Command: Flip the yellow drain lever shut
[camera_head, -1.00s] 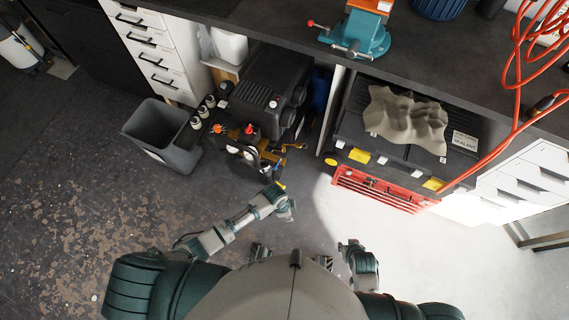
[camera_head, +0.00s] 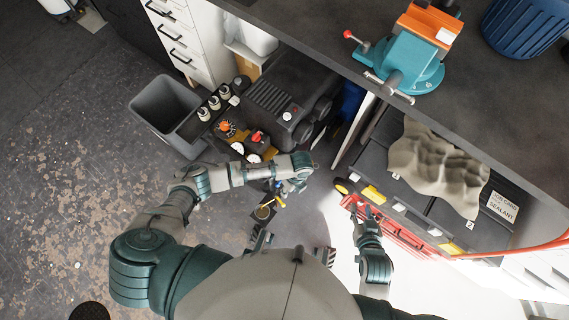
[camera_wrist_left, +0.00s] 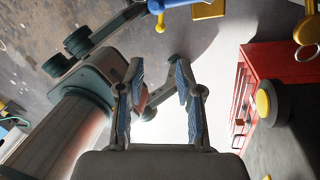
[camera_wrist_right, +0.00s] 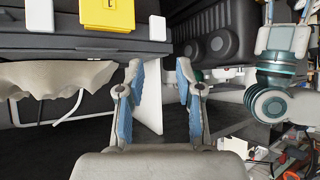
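A small yellow lever-like part (camera_head: 280,203) shows just below my left gripper in the head view; the gripper and wrist partly hide what it is fixed to. In the left wrist view, a yellow lever with a rounded end (camera_wrist_left: 158,12) sits at the top edge, beside a blue part (camera_wrist_left: 185,3). I cannot tell for sure that these are the same part.
A dark machine (camera_head: 280,92) stands under the workbench (camera_head: 320,35). A grey bin (camera_head: 165,105) and several bottles stand left of it. A red drawer unit (camera_head: 410,240) and a draped cloth (camera_head: 435,165) are at right. Open floor lies at left.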

